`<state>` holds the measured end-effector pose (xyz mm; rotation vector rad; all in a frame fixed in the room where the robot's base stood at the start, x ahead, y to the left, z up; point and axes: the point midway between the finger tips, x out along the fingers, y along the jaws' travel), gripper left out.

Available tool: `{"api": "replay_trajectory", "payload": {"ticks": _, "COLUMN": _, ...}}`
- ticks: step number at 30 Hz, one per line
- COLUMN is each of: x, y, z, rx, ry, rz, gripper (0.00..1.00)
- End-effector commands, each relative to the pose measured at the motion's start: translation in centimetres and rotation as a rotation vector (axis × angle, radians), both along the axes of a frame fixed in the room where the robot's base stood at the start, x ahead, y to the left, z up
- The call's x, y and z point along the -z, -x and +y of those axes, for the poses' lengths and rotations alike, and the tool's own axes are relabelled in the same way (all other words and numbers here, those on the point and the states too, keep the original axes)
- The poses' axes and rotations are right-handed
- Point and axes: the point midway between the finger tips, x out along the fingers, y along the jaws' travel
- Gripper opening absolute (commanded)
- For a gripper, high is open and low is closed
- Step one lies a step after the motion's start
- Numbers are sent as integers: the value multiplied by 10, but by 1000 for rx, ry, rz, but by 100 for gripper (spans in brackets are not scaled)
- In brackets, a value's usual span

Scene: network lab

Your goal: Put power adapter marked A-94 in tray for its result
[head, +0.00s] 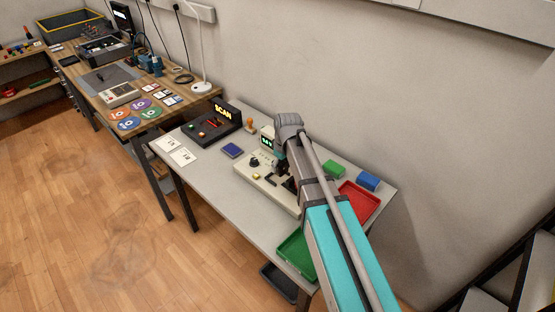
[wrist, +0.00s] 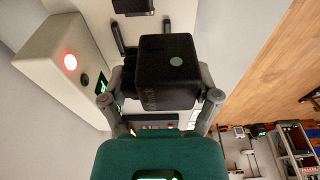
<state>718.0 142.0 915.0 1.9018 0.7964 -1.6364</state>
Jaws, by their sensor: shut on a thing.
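A black power adapter (wrist: 168,62) with a pale green dot on its face sits between the two fingers of my gripper (wrist: 163,84) in the wrist view. The fingers are shut on its sides. Faint lettering on the adapter cannot be read, so I cannot confirm A-94. In the head view my arm hides most of the gripper and adapter, which are over the cream test station (head: 265,186). A green tray (head: 297,254) lies at the table's front edge, partly behind my arm. A red tray (head: 360,201) lies at the right end; both visible parts look empty.
The station's display box (head: 267,139) glows green; a red lamp (wrist: 70,62) is lit in the wrist view. A green block (head: 333,169) and blue block (head: 368,181) stand behind the red tray. The SCAN unit (head: 211,124) and white cards (head: 183,156) are at left.

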Motion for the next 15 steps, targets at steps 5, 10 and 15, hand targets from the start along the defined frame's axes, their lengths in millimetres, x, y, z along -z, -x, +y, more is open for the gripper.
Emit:
{"api": "replay_trajectory", "payload": {"ticks": 5, "x": -22, "y": 41, "z": -7, "rx": 0, "ry": 0, "rz": 0, "gripper": 22}}
{"api": "replay_trajectory", "payload": {"ticks": 10, "x": -33, "y": 67, "z": -11, "rx": 0, "ry": 0, "rz": 0, "gripper": 22}}
{"api": "replay_trajectory", "payload": {"ticks": 15, "x": -40, "y": 83, "z": -13, "rx": 0, "ry": 0, "rz": 0, "gripper": 22}}
